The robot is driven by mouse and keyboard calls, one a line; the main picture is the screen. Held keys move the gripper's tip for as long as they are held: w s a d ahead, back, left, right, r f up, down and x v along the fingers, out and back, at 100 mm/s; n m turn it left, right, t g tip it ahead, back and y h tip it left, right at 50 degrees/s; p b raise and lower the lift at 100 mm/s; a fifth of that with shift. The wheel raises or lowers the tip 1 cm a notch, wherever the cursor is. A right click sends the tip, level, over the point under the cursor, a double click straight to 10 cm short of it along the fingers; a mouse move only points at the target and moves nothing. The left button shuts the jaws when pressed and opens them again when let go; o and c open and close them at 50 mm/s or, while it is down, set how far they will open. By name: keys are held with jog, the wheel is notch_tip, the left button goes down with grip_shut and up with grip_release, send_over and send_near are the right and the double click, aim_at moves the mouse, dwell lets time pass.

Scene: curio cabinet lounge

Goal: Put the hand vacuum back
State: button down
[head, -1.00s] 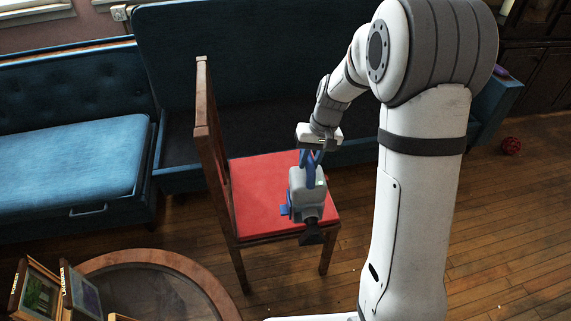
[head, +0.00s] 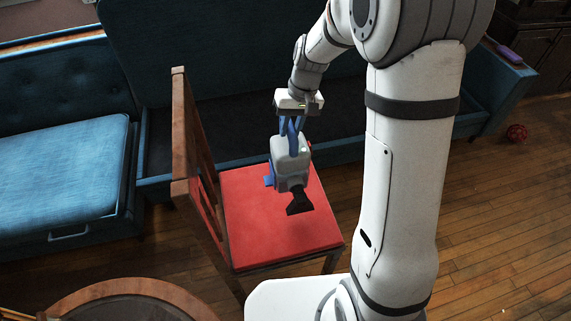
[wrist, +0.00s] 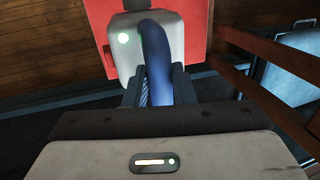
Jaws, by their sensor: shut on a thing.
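The hand vacuum (head: 289,164) has a light grey body, a blue handle and a dark nozzle that points down. In the wrist view the blue handle (wrist: 155,60) is between my fingers, and the grey body with a green light (wrist: 124,38) is beyond, over the red seat (wrist: 102,15).
A blue sofa (head: 60,180) stands behind and left of the chair. A round table (head: 130,295) is at the lower left. A purple object (head: 510,53) lies on the sofa's right arm.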

aim_at(289, 151)
jog(key=x, duration=0.3)
jog(key=d+b+x, duration=0.1)
jog(key=x, duration=0.4)
jog(key=shift+w+d+f, duration=0.15)
jog(key=shift+f, duration=0.4)
jog(key=shift+b, duration=0.3)
jog(key=shift+f, duration=0.2)
jog(key=c, duration=1.2)
grip_release()
